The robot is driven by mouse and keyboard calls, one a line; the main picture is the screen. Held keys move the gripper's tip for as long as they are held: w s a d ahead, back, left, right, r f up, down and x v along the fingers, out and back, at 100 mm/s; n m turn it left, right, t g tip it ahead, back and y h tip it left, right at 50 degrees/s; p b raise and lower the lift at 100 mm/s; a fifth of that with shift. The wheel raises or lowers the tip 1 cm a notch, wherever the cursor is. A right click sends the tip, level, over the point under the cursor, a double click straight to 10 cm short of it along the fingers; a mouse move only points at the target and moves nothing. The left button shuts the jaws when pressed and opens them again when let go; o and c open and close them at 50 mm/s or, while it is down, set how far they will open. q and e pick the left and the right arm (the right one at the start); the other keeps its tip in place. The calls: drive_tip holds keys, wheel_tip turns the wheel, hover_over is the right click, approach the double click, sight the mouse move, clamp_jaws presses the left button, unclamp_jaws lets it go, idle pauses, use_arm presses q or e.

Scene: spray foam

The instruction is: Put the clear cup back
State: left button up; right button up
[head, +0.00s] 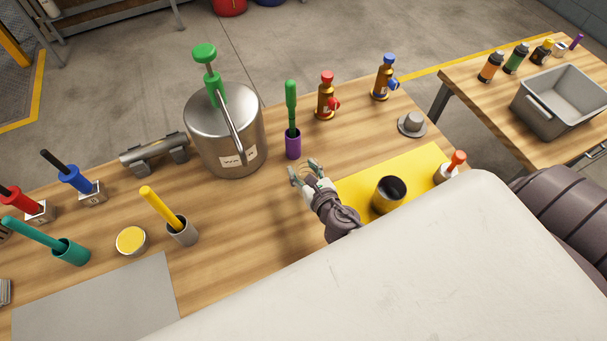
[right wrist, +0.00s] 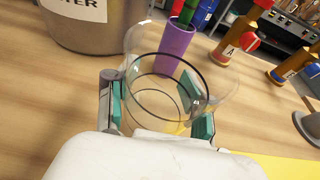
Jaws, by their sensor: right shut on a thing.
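The clear cup (right wrist: 158,72) is transparent, with dark rings around it and a rounded clear part at its right. My right gripper (head: 304,170) is shut on it; in the right wrist view the teal-padded fingers (right wrist: 160,102) stand on either side of the cup. In the head view the cup is barely visible at the fingertips. The gripper is over the wooden table, just in front of a purple holder (head: 293,146) with a green-handled tool. I cannot tell whether the cup touches the table. My left gripper is not in view.
A large metal pot (head: 205,150) stands left of the gripper. A yellow mat (head: 352,187) with a dark cup (head: 389,193) lies to the right. Two brown bottles (head: 326,100) stand behind, near a grey round piece (head: 412,125). Bare wood lies left of the gripper.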

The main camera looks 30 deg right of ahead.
wheel_tip(320, 180, down, 2)
drive_tip(key=shift+b, duration=0.35)
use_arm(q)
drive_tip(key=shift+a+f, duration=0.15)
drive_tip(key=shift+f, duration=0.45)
use_arm(e)
drive_tip(key=shift+f, duration=0.15)
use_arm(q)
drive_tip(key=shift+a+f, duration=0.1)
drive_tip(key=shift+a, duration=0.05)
use_arm(e)
drive_tip(key=o, duration=1.4)
